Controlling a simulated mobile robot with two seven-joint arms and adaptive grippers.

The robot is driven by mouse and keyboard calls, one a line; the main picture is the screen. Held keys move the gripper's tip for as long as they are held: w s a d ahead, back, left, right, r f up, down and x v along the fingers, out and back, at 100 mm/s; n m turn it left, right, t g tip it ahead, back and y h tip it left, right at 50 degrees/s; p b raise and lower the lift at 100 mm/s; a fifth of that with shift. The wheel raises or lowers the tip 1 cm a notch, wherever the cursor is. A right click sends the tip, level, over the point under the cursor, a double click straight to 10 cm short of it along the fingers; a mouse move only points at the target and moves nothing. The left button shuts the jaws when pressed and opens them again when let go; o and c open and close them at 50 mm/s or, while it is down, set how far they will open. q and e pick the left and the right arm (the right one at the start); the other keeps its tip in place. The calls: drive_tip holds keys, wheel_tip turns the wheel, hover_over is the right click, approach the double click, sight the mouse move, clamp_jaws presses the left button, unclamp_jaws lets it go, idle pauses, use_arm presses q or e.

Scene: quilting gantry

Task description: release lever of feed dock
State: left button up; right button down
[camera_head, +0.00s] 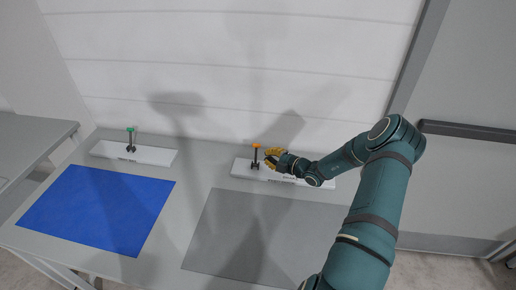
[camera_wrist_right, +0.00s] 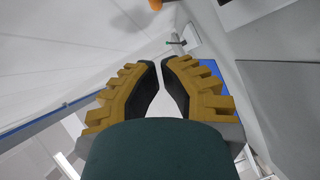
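Two white docks lie along the back of the grey table in the head view. The right dock (camera_head: 240,168) carries an upright dark lever with an orange knob (camera_head: 256,146). The left dock (camera_head: 105,150) carries a dark lever with a green knob (camera_head: 130,129). Their labels are too small to read. My right gripper (camera_head: 269,156) is just right of the orange-knobbed lever; I cannot tell if they touch. In the right wrist view its fingertips (camera_wrist_right: 160,62) almost meet, with nothing between them. The orange knob (camera_wrist_right: 155,4) shows beyond them, cut by the top edge. My left gripper is out of view.
A blue mat (camera_head: 97,208) lies at the left of the table and a grey mat (camera_head: 255,235) in front of the right dock. A pale panelled wall (camera_head: 240,60) rises behind. Another grey table (camera_head: 30,140) stands at far left.

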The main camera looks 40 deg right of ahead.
sight(258, 145)
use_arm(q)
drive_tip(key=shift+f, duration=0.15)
use_arm(e)
drive_tip(key=w+d+f, duration=0.1)
drive_tip(key=w+f, duration=0.1)
drive_tip(key=w, duration=0.6)
drive_tip(key=shift+w+d+f, duration=0.15)
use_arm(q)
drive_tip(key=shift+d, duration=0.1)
use_arm(e)
drive_tip(key=shift+w+d, duration=0.25)
drive_tip(key=shift+d, duration=0.1)
drive_tip(key=shift+w+d+f+b, duration=0.2)
drive_tip(key=shift+w+d+b, duration=0.1)
drive_tip(key=shift+w+d, duration=0.15)
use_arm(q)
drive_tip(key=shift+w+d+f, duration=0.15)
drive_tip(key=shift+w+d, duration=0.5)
use_arm(e)
drive_tip(key=shift+s+r, duration=0.15)
